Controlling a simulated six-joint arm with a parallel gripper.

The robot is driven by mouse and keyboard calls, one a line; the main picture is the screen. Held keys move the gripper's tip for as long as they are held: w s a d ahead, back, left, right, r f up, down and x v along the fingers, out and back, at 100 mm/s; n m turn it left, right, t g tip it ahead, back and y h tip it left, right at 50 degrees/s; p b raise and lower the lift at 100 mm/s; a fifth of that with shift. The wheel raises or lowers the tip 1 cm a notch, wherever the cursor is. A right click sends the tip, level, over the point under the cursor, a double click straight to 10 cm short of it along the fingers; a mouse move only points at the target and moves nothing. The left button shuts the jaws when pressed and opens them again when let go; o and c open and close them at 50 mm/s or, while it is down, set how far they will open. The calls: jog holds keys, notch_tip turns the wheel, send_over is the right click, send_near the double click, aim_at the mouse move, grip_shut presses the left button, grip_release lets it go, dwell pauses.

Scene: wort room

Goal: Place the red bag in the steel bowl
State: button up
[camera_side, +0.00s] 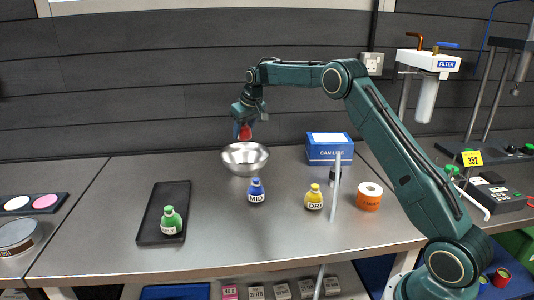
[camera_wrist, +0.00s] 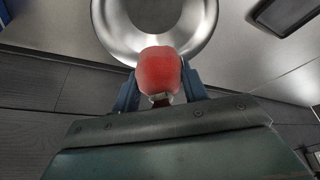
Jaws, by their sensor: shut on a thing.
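My gripper (camera_side: 243,128) is shut on the red bag (camera_side: 245,132) and holds it in the air at the back of the bench. In the wrist view the red bag (camera_wrist: 159,70) sits between the two blue fingers (camera_wrist: 160,88). The steel bowl (camera_side: 245,158) stands on the bench just below the held bag in the side view. In the wrist view the bowl (camera_wrist: 108,22) lies beyond the bag, and the bag overlaps its near rim. The bowl's visible inside looks empty; part of it is hidden by the bag.
A blue bottle (camera_side: 256,192) and a yellow bottle (camera_side: 314,198) stand in front of the bowl. A green bottle (camera_side: 171,220) stands on a black tray (camera_side: 150,232). A blue box (camera_side: 329,154), a thin upright post (camera_side: 336,190) and an orange roll (camera_side: 369,200) are to the right.

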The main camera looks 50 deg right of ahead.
jog(key=shift+f, duration=2.8)
jog(key=shift+f, duration=0.1)
jog(key=shift+f, duration=2.75)
jog(key=shift+f, duration=0.1)
jog(key=o, duration=1)
